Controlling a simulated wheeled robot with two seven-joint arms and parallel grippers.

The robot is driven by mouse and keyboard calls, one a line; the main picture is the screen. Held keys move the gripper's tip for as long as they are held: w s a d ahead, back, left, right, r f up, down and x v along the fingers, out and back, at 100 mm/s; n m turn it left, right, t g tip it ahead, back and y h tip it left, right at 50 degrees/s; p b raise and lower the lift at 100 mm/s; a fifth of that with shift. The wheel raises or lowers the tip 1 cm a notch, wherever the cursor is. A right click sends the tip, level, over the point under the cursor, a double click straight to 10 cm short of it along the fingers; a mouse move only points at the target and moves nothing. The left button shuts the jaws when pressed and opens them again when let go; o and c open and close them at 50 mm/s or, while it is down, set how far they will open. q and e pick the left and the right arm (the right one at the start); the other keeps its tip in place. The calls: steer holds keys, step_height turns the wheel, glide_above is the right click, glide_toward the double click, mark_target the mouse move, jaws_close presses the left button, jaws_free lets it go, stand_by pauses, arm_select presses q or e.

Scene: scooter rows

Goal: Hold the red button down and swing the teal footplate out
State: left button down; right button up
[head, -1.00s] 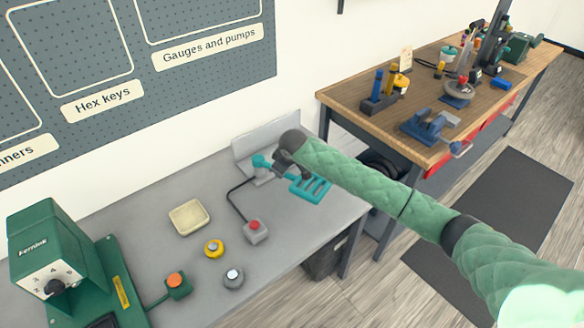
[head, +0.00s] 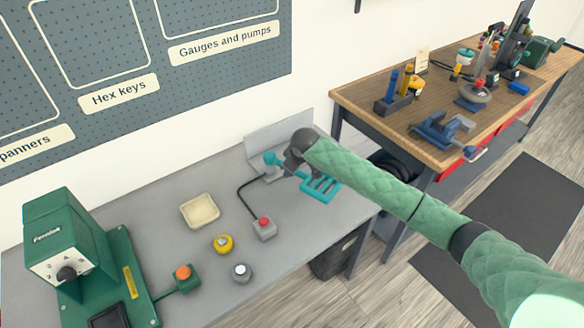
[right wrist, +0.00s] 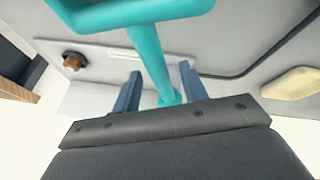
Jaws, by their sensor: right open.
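The teal footplate (head: 321,190) is a slotted plate near the back right of the grey bench, beside an upright grey bracket (head: 280,133). Its teal arm (head: 272,159) shows left of my right gripper (head: 291,168). In the right wrist view, the teal bar (right wrist: 152,58) runs between the two open fingers of my right gripper (right wrist: 160,88); I cannot tell whether they touch it. The red button (head: 264,221) is on a small grey box with a dark cable, in front of the footplate, and nothing covers it. My left gripper is out of view.
A yellow button (head: 223,243), a white-topped button (head: 241,272) and an orange button (head: 183,273) stand on the bench. A cream tray (head: 200,211) and a green machine (head: 65,240) are at left. A wooden workbench (head: 450,100) stands at right.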

steer(key=shift+s+d+r, duration=0.1)
steer(key=shift+r, duration=0.2)
arm_select(q)
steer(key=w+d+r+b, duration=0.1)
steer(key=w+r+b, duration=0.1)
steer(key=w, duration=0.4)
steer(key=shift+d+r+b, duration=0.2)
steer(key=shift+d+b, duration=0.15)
steer(key=shift+b, duration=0.05)
arm_select(e)
steer(key=v, duration=0.7)
